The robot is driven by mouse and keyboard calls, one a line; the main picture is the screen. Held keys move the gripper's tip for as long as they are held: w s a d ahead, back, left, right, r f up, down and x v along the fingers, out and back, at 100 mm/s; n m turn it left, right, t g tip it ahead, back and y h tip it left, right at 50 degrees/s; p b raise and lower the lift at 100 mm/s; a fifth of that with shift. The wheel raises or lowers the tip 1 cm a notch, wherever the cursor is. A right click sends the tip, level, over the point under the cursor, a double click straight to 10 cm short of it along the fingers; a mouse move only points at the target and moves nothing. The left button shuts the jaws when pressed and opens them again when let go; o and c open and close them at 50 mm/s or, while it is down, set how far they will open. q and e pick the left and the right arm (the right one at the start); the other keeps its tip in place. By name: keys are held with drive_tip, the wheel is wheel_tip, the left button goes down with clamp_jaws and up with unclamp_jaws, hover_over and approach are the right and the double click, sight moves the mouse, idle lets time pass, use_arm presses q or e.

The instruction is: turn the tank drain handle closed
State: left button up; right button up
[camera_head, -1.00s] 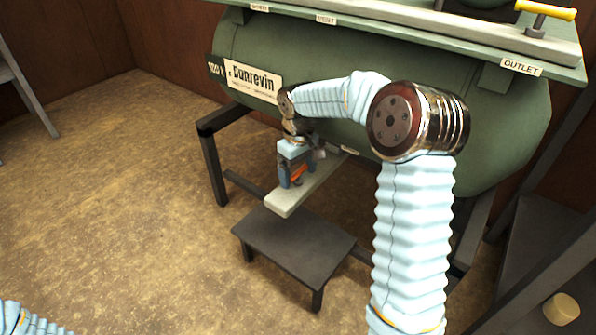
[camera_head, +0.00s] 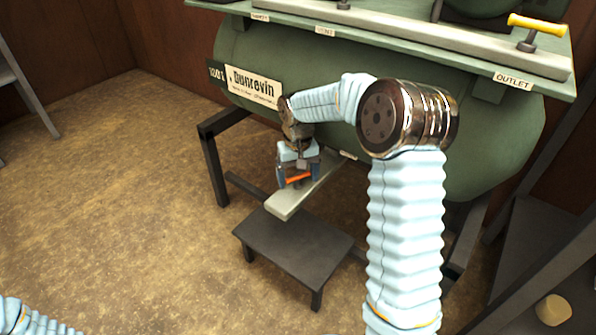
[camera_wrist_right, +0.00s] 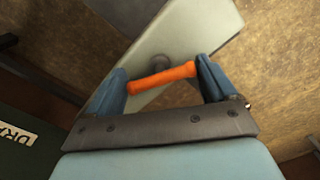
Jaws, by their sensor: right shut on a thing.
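The orange drain handle (camera_head: 297,179) is low in front of the green tank (camera_head: 350,80), above a pale grey ledge (camera_head: 287,203). My right gripper (camera_head: 295,180) points down over it and is shut on it. In the right wrist view the orange handle (camera_wrist_right: 162,78) lies slightly tilted between the two blue fingers of the right gripper (camera_wrist_right: 165,85), spanning from one to the other. A round grey stem shows behind it. A label starting "DR" (camera_wrist_right: 17,135) shows at the left, partly cut off. My left gripper is out of view; only a bit of sleeve shows at the bottom left.
A dark low step (camera_head: 295,246) stands below the ledge. Black frame legs (camera_head: 214,170) hold the tank. A yellow handle (camera_head: 543,25) sits on top, by the OUTLET label (camera_head: 513,80). A dark shelf is at the right.

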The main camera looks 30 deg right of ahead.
drive_tip(key=m+p, duration=0.3)
drive_tip(key=m, duration=0.3)
drive_tip(key=shift+a+r, duration=0.15)
drive_tip(key=m+p, duration=0.1)
drive_tip(key=m, duration=0.2)
drive_tip(key=shift+m+p, duration=0.35)
drive_tip(key=shift+m, duration=0.05)
drive_tip(key=shift+w+m+p, duration=0.1)
drive_tip(key=shift+m+p, duration=0.65)
drive_tip(key=shift+m, duration=0.75)
drive_tip(key=o, duration=0.7)
drive_tip(key=shift+o, duration=0.2)
wheel_tip(320, 180, up, 12)
drive_tip(key=p, duration=0.2)
